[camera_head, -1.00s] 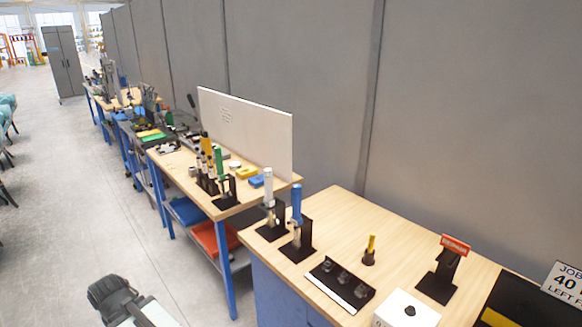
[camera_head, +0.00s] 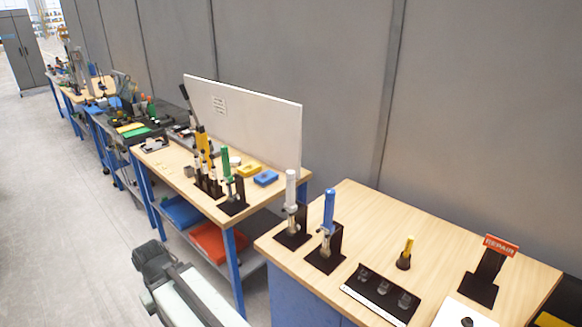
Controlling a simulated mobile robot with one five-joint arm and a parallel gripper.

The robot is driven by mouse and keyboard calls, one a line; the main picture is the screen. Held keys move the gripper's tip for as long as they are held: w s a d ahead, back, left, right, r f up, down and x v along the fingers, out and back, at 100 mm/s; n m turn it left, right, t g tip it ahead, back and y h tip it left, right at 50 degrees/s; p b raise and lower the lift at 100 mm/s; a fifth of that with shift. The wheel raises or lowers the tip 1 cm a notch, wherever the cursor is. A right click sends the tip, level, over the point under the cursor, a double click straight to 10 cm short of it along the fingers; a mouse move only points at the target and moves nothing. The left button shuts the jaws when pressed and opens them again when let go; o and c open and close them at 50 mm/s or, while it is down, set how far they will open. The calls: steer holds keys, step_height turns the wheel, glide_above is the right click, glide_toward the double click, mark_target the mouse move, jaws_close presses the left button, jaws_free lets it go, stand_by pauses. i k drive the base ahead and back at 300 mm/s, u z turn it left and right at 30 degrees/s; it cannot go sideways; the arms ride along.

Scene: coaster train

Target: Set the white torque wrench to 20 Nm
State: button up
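The white torque wrench (camera_head: 291,191) stands upright in a black holder (camera_head: 292,238) at the left corner of the near wooden bench (camera_head: 365,222). A blue-handled wrench (camera_head: 328,211) stands in its own black holder just right of it. The setting on the white wrench is too small to read. My arm shows at the bottom left, over the floor and apart from the bench; its dark end (camera_head: 152,262) is at the picture's lower left. Whether the fingers are open or shut cannot be made out.
On the near bench are a black socket tray (camera_head: 381,292), a yellow-handled tool (camera_head: 407,250), a red REPAIR sign (camera_head: 501,245) and a white box at the bottom edge. A second bench (camera_head: 172,172) behind holds a green-handled wrench (camera_head: 226,164) and a white board (camera_head: 250,122). Floor at left is clear.

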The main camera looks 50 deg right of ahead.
mark_target(290, 175)
steer(key=u, duration=0.25)
steer(key=i, duration=0.7)
steer(key=u, duration=0.6)
steer(key=k, duration=0.5)
steer(key=u, duration=0.25)
steer(key=i, duration=0.5)
steer(key=z, duration=0.1)
